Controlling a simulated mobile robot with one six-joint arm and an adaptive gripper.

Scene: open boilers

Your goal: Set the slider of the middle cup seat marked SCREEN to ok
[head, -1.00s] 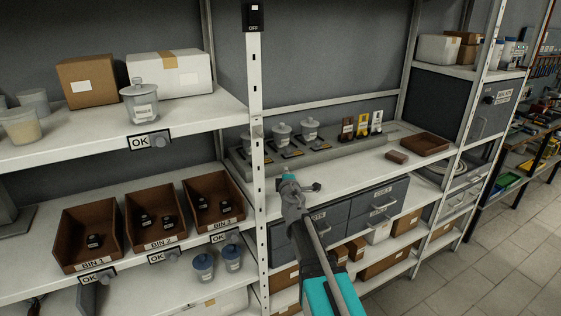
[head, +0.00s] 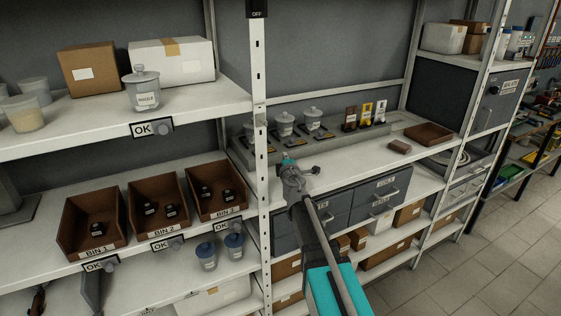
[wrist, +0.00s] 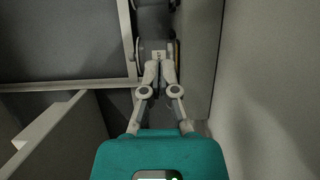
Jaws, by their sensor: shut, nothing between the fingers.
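Three lidded grey cups stand in a row on a long grey rack on the right-hand shelf in the head view. The middle cup (head: 285,124) has a dark slider plate (head: 293,145) in front of it; its marking and setting are too small to read. My gripper (head: 287,160) is in front of and below the rack in the picture, apart from the cups. In the wrist view my gripper (wrist: 158,64) has its fingertips together and empty.
Three dark, yellow and white holders (head: 365,115) stand right of the cups. A brown tray (head: 428,134) and a small brown block (head: 399,146) lie further right. A white post (head: 260,150) rises just left of the rack. Grey drawers (head: 380,200) are below.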

